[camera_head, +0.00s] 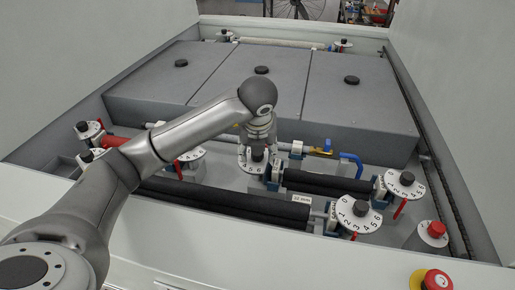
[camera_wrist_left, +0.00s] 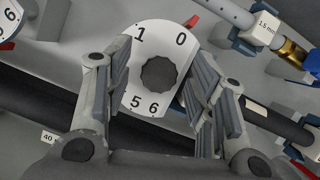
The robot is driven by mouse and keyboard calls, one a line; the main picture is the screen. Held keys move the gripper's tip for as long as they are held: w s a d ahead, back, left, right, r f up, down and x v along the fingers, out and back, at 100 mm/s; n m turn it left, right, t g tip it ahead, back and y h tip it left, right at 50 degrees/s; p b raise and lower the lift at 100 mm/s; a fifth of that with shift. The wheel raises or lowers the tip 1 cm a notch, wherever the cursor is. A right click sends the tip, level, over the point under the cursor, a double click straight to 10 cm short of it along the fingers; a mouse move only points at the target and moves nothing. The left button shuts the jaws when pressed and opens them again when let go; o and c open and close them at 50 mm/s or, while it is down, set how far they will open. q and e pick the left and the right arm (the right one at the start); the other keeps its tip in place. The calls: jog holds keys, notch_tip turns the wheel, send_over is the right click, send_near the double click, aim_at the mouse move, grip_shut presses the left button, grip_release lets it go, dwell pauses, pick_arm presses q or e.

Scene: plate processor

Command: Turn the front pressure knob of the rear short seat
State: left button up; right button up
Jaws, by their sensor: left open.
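A white numbered dial with a black knob (camera_head: 257,156) stands at the left end of the short rear black roller (camera_head: 325,183). My left gripper (camera_head: 259,138) is right above this dial, pointing down. In the left wrist view the black ribbed knob (camera_wrist_left: 158,74) lies between the two spread fingers of my left gripper (camera_wrist_left: 162,70). A gap shows on both sides of the knob; finger height against it is hard to tell. Digits 0, 1, 5 and 6 show on the dial, with a red pointer (camera_wrist_left: 191,21) at its edge. My right gripper is not in view.
Another dial (camera_head: 407,181) stands at the short roller's right end. A long black roller (camera_head: 240,203) and its dial (camera_head: 359,212) lie in front. A blue hose (camera_head: 350,160) runs behind. A red emergency button (camera_head: 437,279) is at the front right. Grey covers (camera_head: 250,85) fill the back.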

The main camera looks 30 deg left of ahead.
pick_arm(q)
jog(key=shift+r, duration=0.1)
jog(key=v, duration=1.1)
jog(key=shift+r, duration=0.4)
jog(key=shift+s+f, duration=0.1)
jog(key=shift+s, duration=0.15)
